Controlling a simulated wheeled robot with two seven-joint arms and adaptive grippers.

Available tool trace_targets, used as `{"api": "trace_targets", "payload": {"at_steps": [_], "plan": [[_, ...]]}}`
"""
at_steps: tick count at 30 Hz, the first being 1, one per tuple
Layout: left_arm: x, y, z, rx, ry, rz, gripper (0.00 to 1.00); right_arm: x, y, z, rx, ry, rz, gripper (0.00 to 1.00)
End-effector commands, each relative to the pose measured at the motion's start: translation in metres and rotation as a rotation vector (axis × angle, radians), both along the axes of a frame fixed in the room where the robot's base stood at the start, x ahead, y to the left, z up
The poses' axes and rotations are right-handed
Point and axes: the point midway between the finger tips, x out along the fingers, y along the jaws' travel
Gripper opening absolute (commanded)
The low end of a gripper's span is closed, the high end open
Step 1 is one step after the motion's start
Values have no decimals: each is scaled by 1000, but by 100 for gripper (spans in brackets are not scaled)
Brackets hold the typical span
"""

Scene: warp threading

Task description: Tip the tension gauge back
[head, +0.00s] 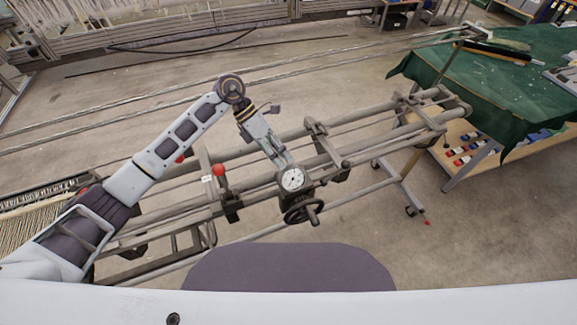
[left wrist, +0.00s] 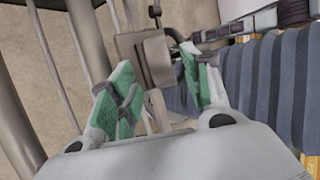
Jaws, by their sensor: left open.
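The tension gauge has a round white dial (head: 292,180) in a dark housing, with a black handwheel (head: 304,210) just below it. It sits on the grey tube frame in the middle of the head view. My left gripper (head: 284,162) is right behind the dial, its fingers pointing down at the gauge. In the left wrist view the green-padded fingers of this gripper (left wrist: 160,78) are spread apart. A grey-brown block (left wrist: 146,56), perhaps the back of the gauge, shows between and beyond the fingertips. I cannot tell whether the fingers touch it. My right gripper is not in view.
Long frame tubes (head: 270,190) run across the scene, with clamps and a red-knobbed lever (head: 220,172) left of the gauge. A table with a green cloth (head: 500,90) stands at the right. Threads (head: 30,222) lie at the left. Floor behind the frame is clear.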

Motion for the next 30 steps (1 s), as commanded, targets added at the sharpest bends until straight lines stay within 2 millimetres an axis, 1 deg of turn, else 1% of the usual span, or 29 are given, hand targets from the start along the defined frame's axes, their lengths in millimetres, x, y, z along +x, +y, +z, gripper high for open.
{"api": "trace_targets", "payload": {"at_steps": [7, 12, 17, 25, 30], "plan": [[-11, -18, -23, -1, 2, 0, 48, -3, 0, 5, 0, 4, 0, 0], [-15, -25, -33, 0, 1, 0, 48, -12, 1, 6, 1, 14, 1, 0], [-17, -28, -37, 0, 0, 0, 48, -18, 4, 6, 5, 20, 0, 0], [-17, -28, -38, 0, 1, 1, 48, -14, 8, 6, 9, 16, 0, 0], [-17, -28, -38, 0, 1, 1, 26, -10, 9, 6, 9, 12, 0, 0]]}}
